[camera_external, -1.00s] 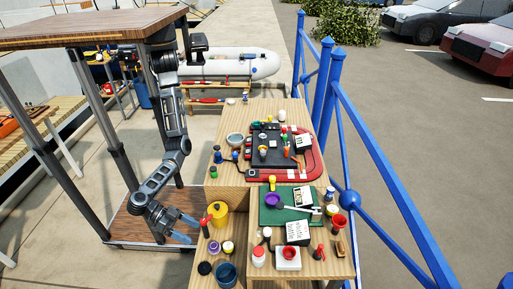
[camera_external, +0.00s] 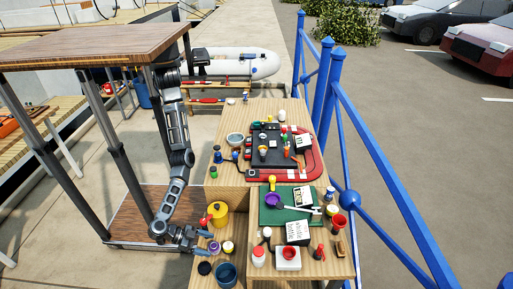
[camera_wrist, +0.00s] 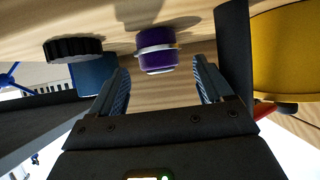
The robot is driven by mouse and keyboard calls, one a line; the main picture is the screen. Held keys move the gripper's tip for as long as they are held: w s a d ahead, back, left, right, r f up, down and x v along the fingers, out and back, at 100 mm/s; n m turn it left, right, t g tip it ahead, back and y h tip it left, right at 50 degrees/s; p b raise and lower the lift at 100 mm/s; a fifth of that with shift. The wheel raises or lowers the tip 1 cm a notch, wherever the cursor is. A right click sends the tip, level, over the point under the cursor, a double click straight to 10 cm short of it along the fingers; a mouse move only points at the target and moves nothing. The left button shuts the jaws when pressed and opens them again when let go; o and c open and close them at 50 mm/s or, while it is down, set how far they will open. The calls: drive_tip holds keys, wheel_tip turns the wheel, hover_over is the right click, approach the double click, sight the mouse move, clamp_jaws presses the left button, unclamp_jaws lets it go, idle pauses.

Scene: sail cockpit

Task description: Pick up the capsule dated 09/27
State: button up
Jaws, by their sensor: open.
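No date of 09/27 can be read in either view, so I cannot tell which container bears it. A small purple jar with a white band (camera_wrist: 157,48) lies straight ahead between the fingertips of my gripper (camera_wrist: 161,76) in the wrist view, apart from them. In the external view the purple jar (camera_external: 214,247) stands on the low front-left shelf, just right of my gripper (camera_external: 203,241). My gripper is open and empty. A similar yellow-topped jar (camera_external: 228,247) stands to the right of the purple one.
A yellow pot (camera_external: 218,213) stands close behind; it also fills the wrist view's right side (camera_wrist: 290,55). A blue cup (camera_external: 226,274) and black lid (camera_external: 204,268) are in front. A red-capped bottle (camera_external: 259,257) and a green board (camera_external: 275,212) are on the higher table.

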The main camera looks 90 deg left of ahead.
sight(225, 245)
drive_tip(key=w+p, duration=0.1)
drive_tip(key=w, duration=0.5)
drive_tip(key=shift+w, duration=0.4)
drive_tip(key=shift+w+f, duration=0.3)
drive_tip(key=shift+c, duration=0.4)
drive_tip(key=c, duration=0.9)
